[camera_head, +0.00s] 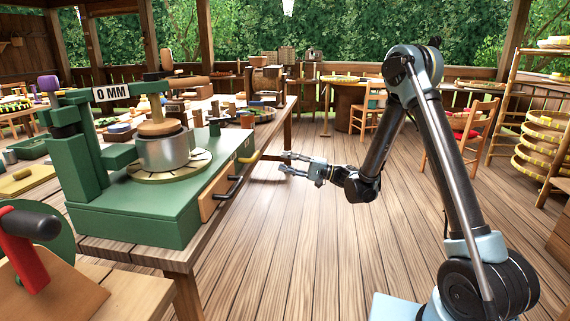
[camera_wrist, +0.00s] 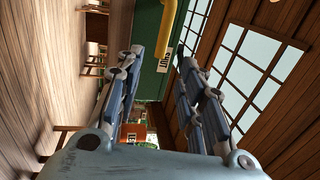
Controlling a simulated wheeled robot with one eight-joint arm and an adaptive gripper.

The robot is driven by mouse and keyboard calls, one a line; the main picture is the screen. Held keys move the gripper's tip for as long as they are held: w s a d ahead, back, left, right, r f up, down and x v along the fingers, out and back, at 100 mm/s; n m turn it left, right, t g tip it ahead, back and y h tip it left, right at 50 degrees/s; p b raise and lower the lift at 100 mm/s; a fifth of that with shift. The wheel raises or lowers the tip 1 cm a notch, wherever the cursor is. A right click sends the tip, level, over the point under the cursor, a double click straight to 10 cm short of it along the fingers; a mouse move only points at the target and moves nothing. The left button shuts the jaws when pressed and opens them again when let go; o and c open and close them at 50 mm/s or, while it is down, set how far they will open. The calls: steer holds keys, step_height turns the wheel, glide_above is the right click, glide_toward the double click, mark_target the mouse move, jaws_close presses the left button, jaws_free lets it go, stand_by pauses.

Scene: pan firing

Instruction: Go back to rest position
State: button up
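My gripper (camera_head: 286,163) is held out over the floor, off the right edge of the workbench. In the wrist view, my gripper (camera_wrist: 163,54) has its two fingers spread, with no object between them. The green press-like machine (camera_head: 140,205) stands on the workbench at the left and holds a grey metal pan (camera_head: 163,152) on a round marked plate. A yellow handle (camera_head: 249,158) sticks out from the machine's right side, to the left of my fingertips. The yellow handle (camera_wrist: 168,25) also shows beyond the fingertips in the wrist view, apart from them.
A wooden drawer front (camera_head: 212,196) with a dark handle is on the machine's near right side. The workbench edge (camera_head: 190,258) runs close by on the left. The wooden floor (camera_head: 300,270) between bench and arm is clear. Chairs (camera_head: 470,140) and a shelf rack stand farther right.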

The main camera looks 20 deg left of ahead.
stand_by(0.3)
steer(key=s+d+r+t+h, duration=0.1)
steer(key=d+r+t+h, duration=0.2)
steer(key=d, duration=1)
steer(key=s+d+r+t+h, duration=0.2)
steer(key=d+h, duration=0.4)
steer(key=d, duration=0.6)
steer(key=s+d+f+m+h, duration=0.1)
steer(key=s+d+f+h, duration=0.2)
steer(key=s+d, duration=0.3)
steer(key=s+d+f+m+t+h, duration=0.1)
steer(key=s+d+f+h, duration=0.3)
steer(key=d, duration=1.3)
steer(key=s+d+f+t+h, duration=0.1)
steer(key=s+d+f+h, duration=0.2)
steer(key=s+d, duration=0.5)
steer(key=d+f, duration=0.1)
steer(key=d, duration=0.2)
steer(key=shift+s+d+m+h, duration=0.15)
steer(key=shift+s+m+h, duration=0.2)
steer(key=shift+m+h, duration=0.05)
